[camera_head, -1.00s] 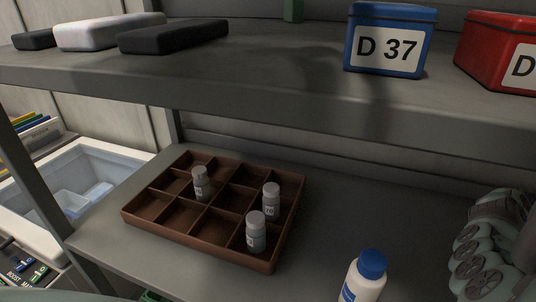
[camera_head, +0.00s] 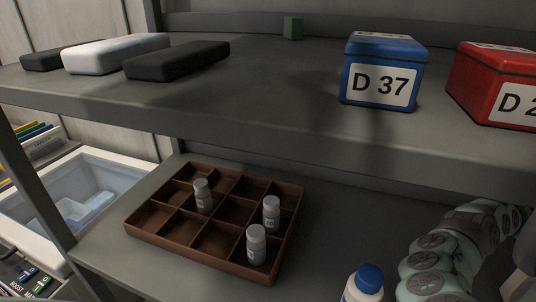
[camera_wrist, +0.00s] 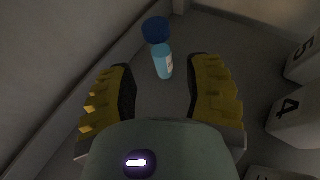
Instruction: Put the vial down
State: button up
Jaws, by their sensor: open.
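Three grey vials with pale caps stand upright in separate compartments of a brown divided tray (camera_head: 133,231) on the lower shelf in the head view. One vial (camera_head: 202,196) is left of centre, one (camera_head: 271,214) is at the right side, and one (camera_head: 256,246) is nearer the front right. My gripper (camera_wrist: 160,92) shows in the wrist view with its yellow-and-black fingers wide apart and nothing between them. A blue-capped bottle (camera_wrist: 163,64) stands beyond the fingertips, apart from them. My gripper's fingers are not visible in the head view.
A white bottle with a blue cap (camera_head: 369,279) stands right of the tray. The upper shelf (camera_head: 230,113) overhangs the tray's back and carries a blue D 37 box (camera_head: 382,75), a red box (camera_head: 492,88) and dark cases. White numbered blocks (camera_wrist: 298,115) lie right in the wrist view.

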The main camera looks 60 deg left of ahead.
jog(key=shift+v, duration=2.7)
